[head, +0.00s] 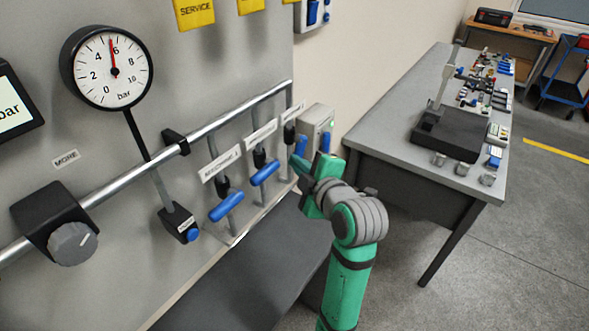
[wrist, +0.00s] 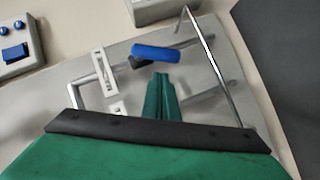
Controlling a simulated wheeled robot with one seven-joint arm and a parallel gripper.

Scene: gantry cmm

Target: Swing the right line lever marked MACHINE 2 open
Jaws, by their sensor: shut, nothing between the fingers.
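Three blue-handled levers hang on the grey panel below a steel pipe. The rightmost lever (head: 300,146) is beside my gripper. A blue handle also shows in the wrist view (wrist: 155,54), lying crosswise just beyond my fingertips. My gripper (head: 299,163) is shut and empty; its green fingers also show in the wrist view (wrist: 161,78). The tips are close to the handle; I cannot tell whether they touch. The middle lever (head: 265,173) and left lever (head: 226,206) are further left. The rightmost label (head: 293,111) is too small to read.
A pressure gauge (head: 107,67) and a grey knob (head: 73,243) are on the left of the panel. A workbench (head: 382,135) stands to the right, with open floor beyond.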

